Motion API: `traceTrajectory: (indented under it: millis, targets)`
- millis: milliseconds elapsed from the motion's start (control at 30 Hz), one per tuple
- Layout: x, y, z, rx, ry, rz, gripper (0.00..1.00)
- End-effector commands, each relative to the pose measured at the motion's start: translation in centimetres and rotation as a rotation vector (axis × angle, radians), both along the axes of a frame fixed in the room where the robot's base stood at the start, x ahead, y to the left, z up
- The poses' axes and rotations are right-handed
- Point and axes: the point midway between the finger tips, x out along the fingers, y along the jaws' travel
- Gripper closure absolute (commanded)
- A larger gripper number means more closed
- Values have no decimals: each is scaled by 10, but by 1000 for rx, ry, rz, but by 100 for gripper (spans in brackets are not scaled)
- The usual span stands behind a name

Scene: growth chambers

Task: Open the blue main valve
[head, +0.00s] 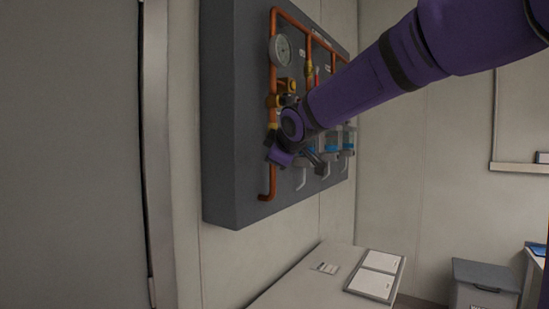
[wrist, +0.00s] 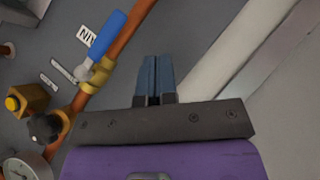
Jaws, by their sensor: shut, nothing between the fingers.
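The blue main valve's lever (wrist: 108,35) shows in the wrist view at upper left. It sits on a brass body (wrist: 96,75) on a copper pipe and lies roughly parallel to that pipe. A small label (wrist: 86,36), turned in the picture, is beside it. My gripper (wrist: 153,78) is shut and empty, to the lower right of the lever and apart from it. In the head view my purple arm and wrist are in front of the panel and hide this valve.
The dark wall panel (head: 232,120) carries copper pipes, a gauge (head: 281,51) and several smaller valves. In the wrist view a yellow-brass fitting (wrist: 27,98) and dark knob (wrist: 44,128) are left of the pipe. A table (head: 300,285) with a clipboard (head: 376,276) stands below.

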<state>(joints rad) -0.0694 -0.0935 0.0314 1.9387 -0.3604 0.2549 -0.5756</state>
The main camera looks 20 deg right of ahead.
Motion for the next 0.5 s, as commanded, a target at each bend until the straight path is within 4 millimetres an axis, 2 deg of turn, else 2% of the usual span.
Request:
traceTrajectory:
  millis: [300, 500]
  targets:
    - [-46, 8, 2, 0, -3, 2, 100]
    - [-69, 12, 1, 0, -3, 2, 100]
